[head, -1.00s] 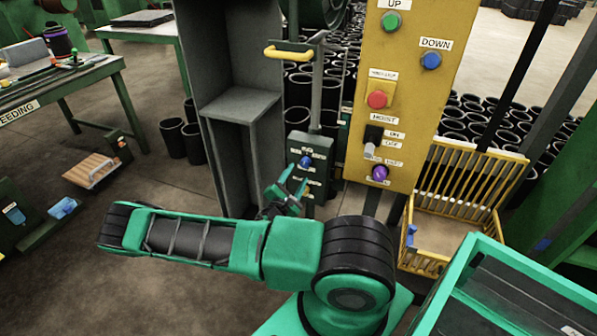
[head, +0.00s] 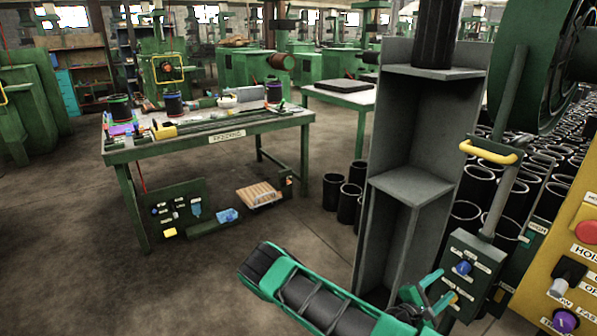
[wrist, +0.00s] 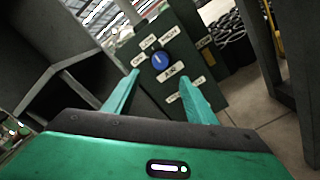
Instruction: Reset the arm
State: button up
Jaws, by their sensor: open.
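My green arm (head: 315,297) reaches in from the bottom of the head view. My gripper (head: 440,287) is open, its two green fingers spread, with nothing between them. It is in front of a dark green control box (head: 478,262) with a blue knob (head: 463,268). In the wrist view, the open gripper (wrist: 160,75) has a finger on each side of the picture of the blue knob (wrist: 160,61) and its white labels. I cannot tell whether a fingertip touches the box.
A grey shelf column (head: 410,190) stands behind the arm, left of the control box. A yellow handle (head: 488,153) and a yellow button panel (head: 560,255) are at right. Black sleeves (head: 333,191) stand on the floor. A green worktable (head: 200,150) is at left, with open floor in front.

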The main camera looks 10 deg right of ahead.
jog(key=s+r+m+g+y, duration=0.6)
jog(key=s+r+m+g, duration=0.2)
jog(key=s+m+g, duration=0.45)
jog(key=s+a+r+m+t+y, duration=0.2)
jog(key=s+a+r+y, duration=0.3)
jog(key=r, duration=0.5)
jog(key=s+a+r+m+t+y, duration=0.3)
jog(key=s+a+r+m+y, duration=0.2)
jog(key=a+r, duration=0.4)
jog(key=shift+s+a+r+t+y, duration=0.4)
jog(key=shift+s+a, duration=0.15)
jog(key=shift+a, duration=0.1)
jog(key=shift+w+f, duration=0.3)
jog(key=shift+w, duration=0.3)
